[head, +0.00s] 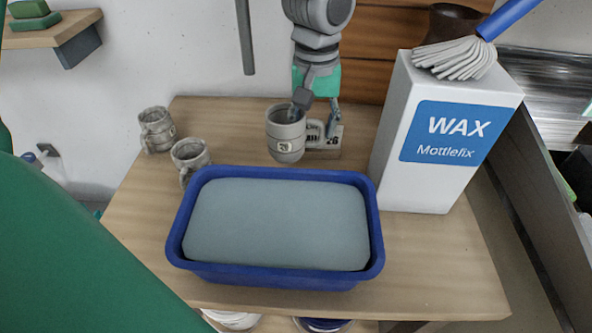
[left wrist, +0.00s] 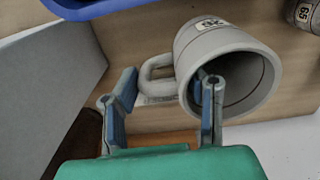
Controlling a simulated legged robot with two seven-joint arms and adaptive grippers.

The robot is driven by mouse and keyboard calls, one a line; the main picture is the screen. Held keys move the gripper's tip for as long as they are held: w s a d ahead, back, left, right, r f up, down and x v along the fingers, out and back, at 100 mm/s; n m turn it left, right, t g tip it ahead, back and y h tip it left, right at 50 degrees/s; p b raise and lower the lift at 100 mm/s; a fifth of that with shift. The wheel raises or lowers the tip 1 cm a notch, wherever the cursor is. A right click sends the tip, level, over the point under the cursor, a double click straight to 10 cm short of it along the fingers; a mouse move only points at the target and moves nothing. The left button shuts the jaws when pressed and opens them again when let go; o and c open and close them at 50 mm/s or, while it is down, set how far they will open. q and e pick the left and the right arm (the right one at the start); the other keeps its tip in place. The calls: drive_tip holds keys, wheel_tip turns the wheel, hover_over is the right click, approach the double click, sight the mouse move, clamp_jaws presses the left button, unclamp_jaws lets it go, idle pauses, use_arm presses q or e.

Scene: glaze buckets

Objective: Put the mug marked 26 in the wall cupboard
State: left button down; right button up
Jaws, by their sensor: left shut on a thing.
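A grey mug (head: 284,146) with a small label is at my left gripper (head: 315,114), behind the blue tub. Its number is too small to be sure of in the head view; in the left wrist view the label on the mug (left wrist: 243,45) seems to read 26 upside down. My left gripper (left wrist: 163,103) is shut on the mug's handle side, one finger inside the mouth and the other beyond the handle. I cannot tell whether the mug touches the table. A card (head: 325,154) ending in 26 is partly hidden behind it. The wall cupboard is not recognisable in view.
Two similar mugs, a rear one (head: 156,130) and a nearer one (head: 190,157), stand at left. A blue tub (head: 277,277) fills the table's front. A white WAX box (head: 424,185) with a mop-like brush (head: 455,58) on top stands right. A wall shelf (head: 50,36) is at upper left.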

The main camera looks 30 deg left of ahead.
use_arm(q)
drive_tip(key=f, duration=0.8)
drive_tip(key=shift+d+f+b, duration=0.3)
drive_tip(key=shift+d+f, duration=0.1)
drive_tip(key=shift+a, duration=0.2)
drive_tip(key=c, duration=1)
unclamp_jaws()
drive_tip(key=shift+d, duration=0.3)
drive_tip(key=shift+c, duration=0.2)
drive_tip(key=shift+o, duration=0.3)
drive_tip(key=shift+d+r, duration=0.1)
drive_tip(key=shift+d, duration=0.25)
